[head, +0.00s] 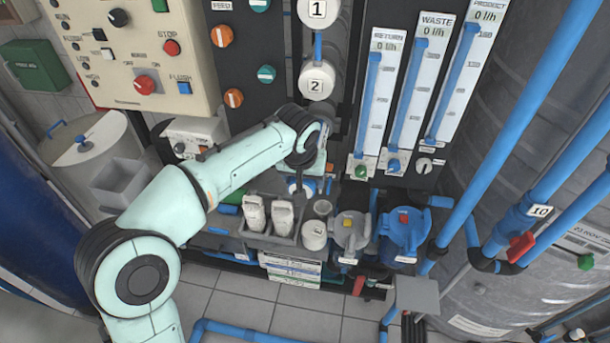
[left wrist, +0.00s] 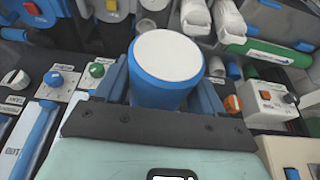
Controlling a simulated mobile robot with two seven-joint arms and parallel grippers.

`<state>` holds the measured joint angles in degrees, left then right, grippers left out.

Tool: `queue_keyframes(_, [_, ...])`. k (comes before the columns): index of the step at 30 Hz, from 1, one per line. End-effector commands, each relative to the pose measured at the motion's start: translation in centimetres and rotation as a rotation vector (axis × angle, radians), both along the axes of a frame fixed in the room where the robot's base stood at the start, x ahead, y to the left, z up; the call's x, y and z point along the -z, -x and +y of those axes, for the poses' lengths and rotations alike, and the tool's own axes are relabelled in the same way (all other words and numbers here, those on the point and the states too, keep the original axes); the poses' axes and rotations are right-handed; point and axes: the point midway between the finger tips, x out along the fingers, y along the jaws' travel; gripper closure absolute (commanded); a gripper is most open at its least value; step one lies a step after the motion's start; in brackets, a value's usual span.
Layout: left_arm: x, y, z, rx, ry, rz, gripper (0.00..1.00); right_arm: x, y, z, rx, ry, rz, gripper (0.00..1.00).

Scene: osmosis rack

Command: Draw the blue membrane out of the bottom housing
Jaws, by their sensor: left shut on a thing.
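The blue membrane (left wrist: 165,92), a thick blue cylinder with a round white end, stands between my left gripper's fingers in the left wrist view. My left gripper (head: 303,186) is shut on it, with a finger on each side. In the head view the gripper is below the white housing caps marked 1 (head: 318,10) and 2 (head: 316,82). My wrist and hand cover the place of the bottom housing, so I cannot tell how far the membrane is out of it. My right gripper is not in view.
Below my gripper are a grey holder (head: 262,234) with white bottles, a white cup (head: 314,236), a grey lidded container (head: 350,236) and a blue one (head: 404,232). Flow meters (head: 378,100) stand to the right. Blue pipes (head: 478,130) run farther right.

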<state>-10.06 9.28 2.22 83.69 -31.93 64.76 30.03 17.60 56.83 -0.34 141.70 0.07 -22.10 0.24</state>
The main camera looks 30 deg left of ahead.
Motion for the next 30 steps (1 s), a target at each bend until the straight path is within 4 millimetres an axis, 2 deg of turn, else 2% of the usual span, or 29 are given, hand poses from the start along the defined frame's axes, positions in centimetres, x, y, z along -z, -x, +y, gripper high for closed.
queue_keyframes(30, [0.0, 3.4, -0.9, 0.002, 0.001, -0.001, 0.76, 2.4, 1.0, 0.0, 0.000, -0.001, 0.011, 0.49])
